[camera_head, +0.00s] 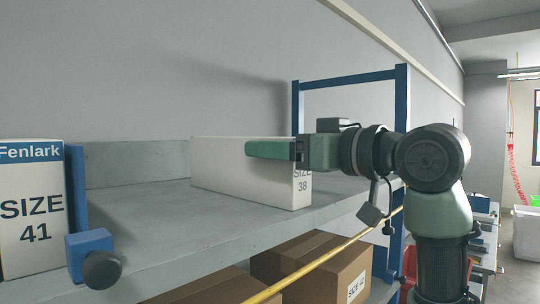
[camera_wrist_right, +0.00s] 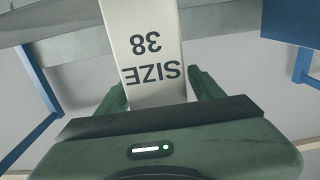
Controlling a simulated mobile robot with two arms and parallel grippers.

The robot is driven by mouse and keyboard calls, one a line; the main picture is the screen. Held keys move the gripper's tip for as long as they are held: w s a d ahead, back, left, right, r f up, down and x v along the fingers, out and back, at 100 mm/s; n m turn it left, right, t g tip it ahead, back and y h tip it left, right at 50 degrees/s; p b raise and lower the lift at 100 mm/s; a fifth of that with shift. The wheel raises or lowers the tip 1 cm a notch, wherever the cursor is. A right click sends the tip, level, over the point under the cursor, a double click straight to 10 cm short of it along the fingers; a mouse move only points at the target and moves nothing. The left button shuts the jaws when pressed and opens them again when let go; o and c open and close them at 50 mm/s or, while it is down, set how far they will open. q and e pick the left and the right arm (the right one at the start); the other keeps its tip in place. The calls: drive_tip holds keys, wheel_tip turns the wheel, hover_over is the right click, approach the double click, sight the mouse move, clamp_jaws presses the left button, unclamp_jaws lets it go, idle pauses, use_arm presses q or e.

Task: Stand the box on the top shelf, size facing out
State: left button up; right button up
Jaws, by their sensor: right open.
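The white box marked SIZE 38 (camera_head: 240,180) stands upright on the top shelf (camera_head: 150,235). Its narrow end with the size print faces the front, partly covered by my gripper in the head view. The print also shows on the box in the right wrist view (camera_wrist_right: 147,45), upside down in that picture. My right gripper (camera_head: 252,149) is at the box's upper part, with one green finger along its long side. In the right wrist view my gripper's fingers (camera_wrist_right: 160,90) are open, one on each side of the box. My left gripper is not in view.
A Fenlark box marked SIZE 41 (camera_head: 32,215) stands at the left beside a blue upright with a clamp (camera_head: 88,258). A blue end frame (camera_head: 400,120) closes the shelf's right end. Brown cartons (camera_head: 335,265) sit below, behind a yellow bar (camera_head: 320,258).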

drive_tip(key=b+v, duration=0.4)
drive_tip(key=v, duration=0.6)
drive_tip(key=shift+b, duration=0.4)
drive_tip(key=shift+c, duration=0.4)
